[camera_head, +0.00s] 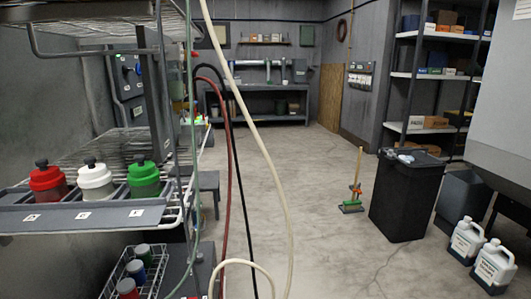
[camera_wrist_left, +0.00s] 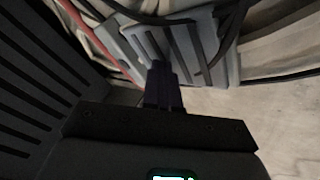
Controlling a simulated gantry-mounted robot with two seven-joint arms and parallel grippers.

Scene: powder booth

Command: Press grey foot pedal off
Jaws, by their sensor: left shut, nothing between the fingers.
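In the left wrist view a grey ribbed foot pedal (camera_wrist_left: 207,42) with dark strips lies on the floor at the top middle. My left gripper (camera_wrist_left: 159,66) is shut and empty, its dark fingers pointing at the pedal's near edge. The fingertips overlap that edge in the picture; I cannot tell whether they touch it. Part of the pedal is hidden behind the fingers and a black hose. I cannot make out the pedal for certain in the head view, and neither gripper shows there.
A black hose (camera_wrist_left: 228,40) crosses the pedal's right side, and a red hose (camera_wrist_left: 75,17) runs at upper left. In the head view, hoses hang in front of a wire rack (camera_head: 110,150) with capped jars.

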